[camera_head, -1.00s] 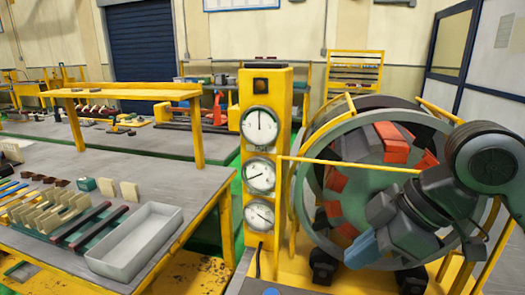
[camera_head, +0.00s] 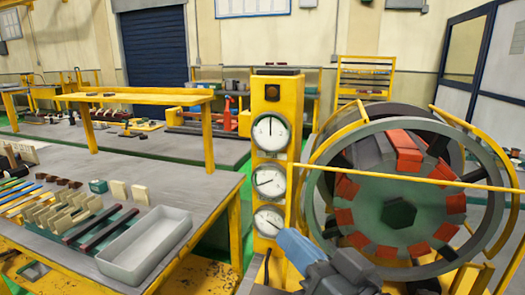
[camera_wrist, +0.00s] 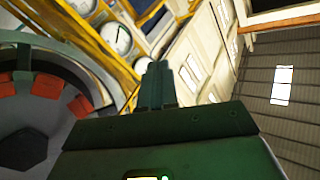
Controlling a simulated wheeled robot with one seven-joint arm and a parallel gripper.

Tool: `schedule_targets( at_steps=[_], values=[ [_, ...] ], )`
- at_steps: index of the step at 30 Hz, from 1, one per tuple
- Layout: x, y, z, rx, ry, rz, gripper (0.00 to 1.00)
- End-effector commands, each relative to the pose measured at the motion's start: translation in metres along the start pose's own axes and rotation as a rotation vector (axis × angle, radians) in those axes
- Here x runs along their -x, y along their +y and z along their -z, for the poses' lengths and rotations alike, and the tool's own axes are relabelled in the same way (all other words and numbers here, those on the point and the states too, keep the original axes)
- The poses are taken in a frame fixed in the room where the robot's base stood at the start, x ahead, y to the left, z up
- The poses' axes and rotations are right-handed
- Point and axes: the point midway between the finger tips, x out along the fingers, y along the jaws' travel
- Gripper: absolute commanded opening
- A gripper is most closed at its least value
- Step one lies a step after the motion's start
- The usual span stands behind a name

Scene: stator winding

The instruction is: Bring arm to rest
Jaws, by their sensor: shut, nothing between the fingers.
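My gripper (camera_head: 287,240) shows at the bottom middle of the head view, its bluish fingers pointing up and left, in front of the gauge post's base. In the wrist view my gripper (camera_wrist: 158,68) has its two fingers together with nothing between them. The rest of my arm runs out of the bottom of the head view. The stator (camera_head: 398,214), a big round ring with red blocks around a dark hexagonal hub, stands to the right of and behind the gripper. It also shows at the left of the wrist view (camera_wrist: 22,150). The gripper looks apart from it.
A yellow post with three dials (camera_head: 271,182) stands left of the stator. A thin yellow bar (camera_head: 400,177) crosses in front of the ring. A workbench (camera_head: 215,188) at left holds a grey tray (camera_head: 148,243), pale blocks and rods. Another bench stands behind.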

Motion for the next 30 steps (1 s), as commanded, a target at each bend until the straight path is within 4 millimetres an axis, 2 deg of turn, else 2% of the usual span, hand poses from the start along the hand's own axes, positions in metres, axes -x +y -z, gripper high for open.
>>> schedule_targets(
  at_steps=[1, 8, 14, 18, 24, 30],
  values=[
    [0.01, 0.002, -0.013, -0.037, 0.013, -0.041, 0.0],
    [0.07, 0.022, -0.061, -0.119, 0.058, -0.254, 0.0],
    [0.141, 0.031, -0.103, -0.114, 0.043, -0.429, 0.0],
    [0.198, 0.032, -0.126, -0.066, 0.009, -0.532, 0.0],
    [0.282, 0.027, -0.143, 0.057, -0.067, -0.63, 0.0],
    [0.354, 0.016, -0.139, 0.215, -0.155, -0.653, 0.0]
  ],
)
